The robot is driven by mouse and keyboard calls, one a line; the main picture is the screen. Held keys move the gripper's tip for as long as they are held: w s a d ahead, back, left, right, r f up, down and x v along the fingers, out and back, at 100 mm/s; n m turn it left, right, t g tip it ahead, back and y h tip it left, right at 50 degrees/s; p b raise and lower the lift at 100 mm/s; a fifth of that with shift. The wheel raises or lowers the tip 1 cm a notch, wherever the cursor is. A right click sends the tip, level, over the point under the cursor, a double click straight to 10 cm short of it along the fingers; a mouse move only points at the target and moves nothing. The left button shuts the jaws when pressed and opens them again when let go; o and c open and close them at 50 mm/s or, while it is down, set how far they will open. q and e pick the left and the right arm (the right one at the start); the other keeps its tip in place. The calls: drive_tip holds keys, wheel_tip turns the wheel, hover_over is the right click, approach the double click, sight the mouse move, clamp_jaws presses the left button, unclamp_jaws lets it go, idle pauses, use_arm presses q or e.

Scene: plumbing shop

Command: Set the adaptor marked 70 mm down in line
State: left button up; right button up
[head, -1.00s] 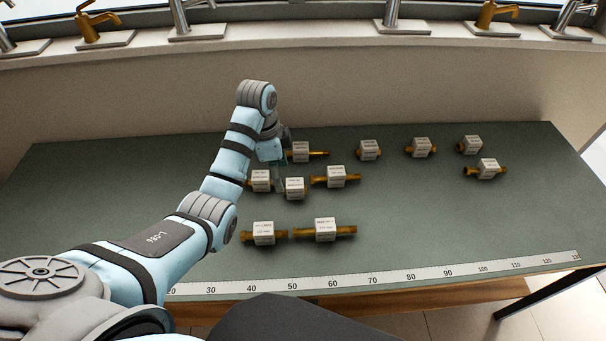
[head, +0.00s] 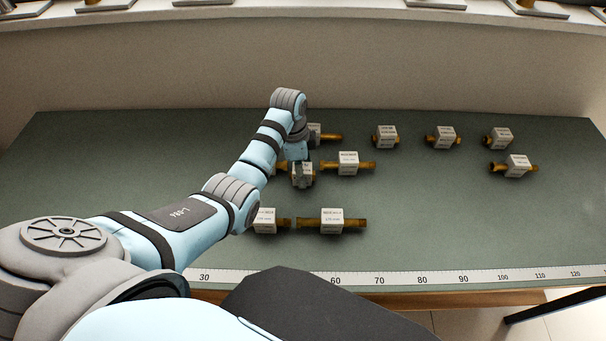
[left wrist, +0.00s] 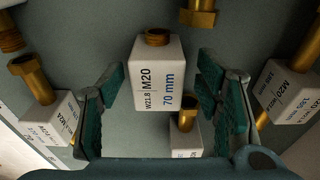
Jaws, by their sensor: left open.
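The adaptor marked 70 mm (left wrist: 150,85) is a white block with M20 on its label and a brass end on top. In the left wrist view it lies between the two teal-padded fingers of my left gripper (left wrist: 163,108), which are open with gaps on both sides. In the head view my left gripper (head: 301,178) is low over the left-middle of the group, partly covering a white block there. Another white block with a brass end (left wrist: 186,138) shows just below the 70 mm one in the wrist view. My right gripper is out of view.
Close neighbours are an adaptor (head: 348,160) to the right and two in front, one at left (head: 265,221) and one at right (head: 332,221). Several more stand at the back right (head: 443,137). A numbered ruler strip (head: 440,280) runs along the green table's front edge. The right front is clear.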

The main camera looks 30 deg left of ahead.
use_arm(q)
drive_tip(key=shift+d+f, duration=0.1)
drive_tip(key=shift+f, duration=0.75)
drive_tip(key=shift+s, duration=0.1)
drive_tip(key=shift+r, duration=0.1)
drive_tip(key=shift+c, duration=0.5)
drive_tip(key=c, duration=1.2)
